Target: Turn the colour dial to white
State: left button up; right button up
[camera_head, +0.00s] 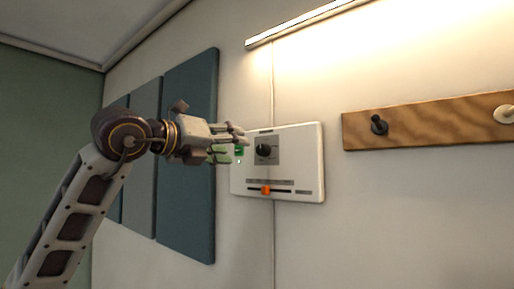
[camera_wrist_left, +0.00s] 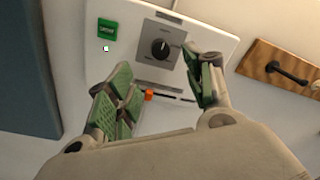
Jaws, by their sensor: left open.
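The colour dial is a round black knob (camera_head: 263,150) on a grey square plate, set in a white wall panel (camera_head: 310,165). The dial also shows in the left wrist view (camera_wrist_left: 160,48), with a pale mark on its face; the labels around it are too small to read. My left gripper (camera_head: 238,145) is in front of the panel's left part, its fingers pointing toward the panel. In the left wrist view its green-padded fingers (camera_wrist_left: 160,88) are spread wide and empty, with the dial beyond the tips and apart from them. My right gripper is not in view.
The panel also has a green switch (camera_wrist_left: 107,29), a small lit green light (camera_wrist_left: 106,48) and an orange slider (camera_head: 265,189). A wooden rail with pegs (camera_head: 430,122) is to the right. Blue-grey wall pads (camera_head: 190,200) are behind my left arm. A lit strip (camera_head: 305,22) is above.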

aim_at(260, 149)
pick_arm(q)
jog(key=p+x, duration=0.2)
jog(key=x, duration=0.6)
jog(key=shift+w+d+p, duration=0.2)
jog(key=shift+w+p, duration=0.1)
jog(key=shift+w, duration=0.05)
jog(key=shift+x, duration=0.75)
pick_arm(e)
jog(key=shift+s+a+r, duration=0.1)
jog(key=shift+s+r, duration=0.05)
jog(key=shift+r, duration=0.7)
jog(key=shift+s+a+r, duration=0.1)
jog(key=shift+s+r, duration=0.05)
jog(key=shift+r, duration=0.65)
pick_arm(q)
jog(key=shift+c, duration=0.3)
jog(key=c, duration=1)
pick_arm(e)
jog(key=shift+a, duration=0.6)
